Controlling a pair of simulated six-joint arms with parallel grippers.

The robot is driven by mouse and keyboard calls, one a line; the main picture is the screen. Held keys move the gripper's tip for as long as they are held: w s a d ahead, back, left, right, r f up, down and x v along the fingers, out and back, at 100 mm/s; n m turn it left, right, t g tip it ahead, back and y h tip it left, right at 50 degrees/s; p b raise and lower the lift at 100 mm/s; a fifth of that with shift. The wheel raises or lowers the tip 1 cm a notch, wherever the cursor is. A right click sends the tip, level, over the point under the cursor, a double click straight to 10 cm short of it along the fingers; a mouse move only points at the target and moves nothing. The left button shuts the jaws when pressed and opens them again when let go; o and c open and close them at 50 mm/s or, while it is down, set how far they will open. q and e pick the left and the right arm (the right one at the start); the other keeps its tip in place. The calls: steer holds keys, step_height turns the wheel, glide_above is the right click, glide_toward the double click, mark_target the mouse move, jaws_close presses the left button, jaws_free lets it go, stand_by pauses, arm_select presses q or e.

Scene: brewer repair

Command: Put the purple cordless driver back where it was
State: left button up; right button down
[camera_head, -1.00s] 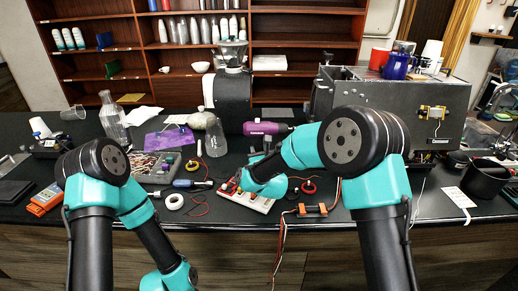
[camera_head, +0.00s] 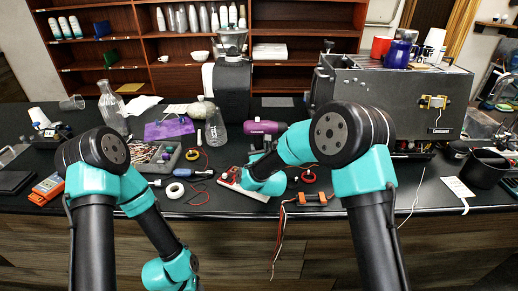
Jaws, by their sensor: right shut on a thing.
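The purple cordless driver (camera_head: 262,127) has a purple body with a dark nose. It lies sideways in the picture, in front of the black grinder and right of a clear glass flask. My right gripper (camera_head: 258,153) is shut on it from below, around the handle area; the fingers are mostly hidden by my own wrist. I cannot tell whether the driver touches the counter. My left arm bends down in front of the counter at lower left, and its fingers are not in view.
The glass flask (camera_head: 216,134) stands close left of the driver. The grinder (camera_head: 229,92) and the grey espresso machine (camera_head: 392,104) stand behind. A parts tray (camera_head: 160,157), loose cables and a tape roll (camera_head: 175,190) lie left.

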steer(key=c, duration=0.8)
jaws_free()
steer(key=shift+o, duration=0.2)
steer(key=shift+r, duration=0.1)
steer(key=v, duration=1.2)
